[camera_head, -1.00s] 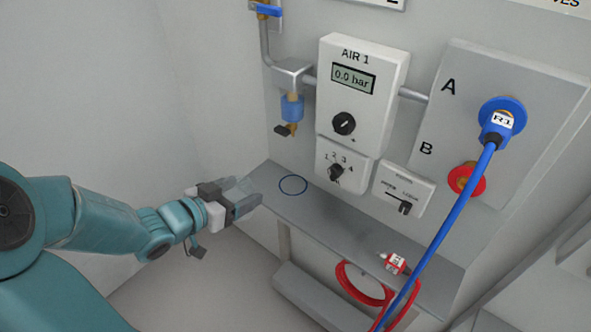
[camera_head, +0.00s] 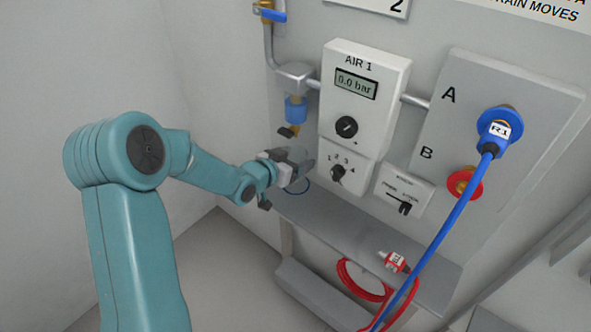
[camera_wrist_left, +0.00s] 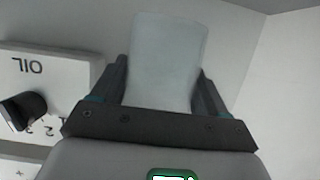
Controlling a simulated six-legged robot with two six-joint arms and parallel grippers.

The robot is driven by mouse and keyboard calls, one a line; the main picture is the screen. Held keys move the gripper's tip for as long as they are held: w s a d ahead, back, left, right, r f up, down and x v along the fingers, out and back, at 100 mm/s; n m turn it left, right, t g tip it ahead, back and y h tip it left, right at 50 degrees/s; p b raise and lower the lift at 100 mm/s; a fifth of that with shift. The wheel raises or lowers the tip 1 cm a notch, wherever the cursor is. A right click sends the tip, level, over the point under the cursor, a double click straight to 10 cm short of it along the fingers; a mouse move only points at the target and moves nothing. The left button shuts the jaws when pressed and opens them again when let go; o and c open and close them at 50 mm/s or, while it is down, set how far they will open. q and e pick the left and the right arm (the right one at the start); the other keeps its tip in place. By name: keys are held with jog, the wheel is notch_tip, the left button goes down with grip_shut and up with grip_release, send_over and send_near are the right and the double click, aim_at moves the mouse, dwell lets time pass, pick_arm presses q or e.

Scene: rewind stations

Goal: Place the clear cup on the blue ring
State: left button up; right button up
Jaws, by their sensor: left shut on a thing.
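The clear cup (camera_wrist_left: 166,55) shows in the left wrist view as a pale, see-through shape between the two dark fingers. My left gripper (camera_wrist_left: 162,88) is shut on it. In the head view my left gripper (camera_head: 298,168) is over the far left end of the grey shelf, just above and beside the blue ring. The cup is hard to make out there. The blue ring (camera_head: 306,190) lies on the shelf, partly hidden behind the gripper. My right gripper is not in view.
The AIR 1 panel (camera_head: 363,95) and its lower dial box (camera_head: 342,172) stand close right of the gripper. A brass-and-blue valve (camera_head: 295,110) hangs behind it. The shelf (camera_head: 350,235) is bare in the middle. A red hose plug (camera_head: 396,262) lies at its right, beside a blue hose (camera_head: 430,240).

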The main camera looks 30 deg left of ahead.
pick_arm(q)
notch_tip(320, 180, down, 4)
jog(key=shift+r, duration=0.15)
jog(key=shift+w+f, duration=0.2)
jog(key=shift+w, duration=0.05)
jog(key=shift+d, duration=0.1)
jog(key=shift+f+b, duration=0.15)
jog(key=shift+b, duration=0.15)
jog(key=o, duration=1)
jog(key=shift+o, duration=0.2)
jog(key=shift+s+r, duration=0.2)
jog(key=shift+r, duration=0.1)
jog(key=v, duration=1.1)
jog(key=shift+s+p, duration=0.3)
jog(key=shift+p, duration=0.05)
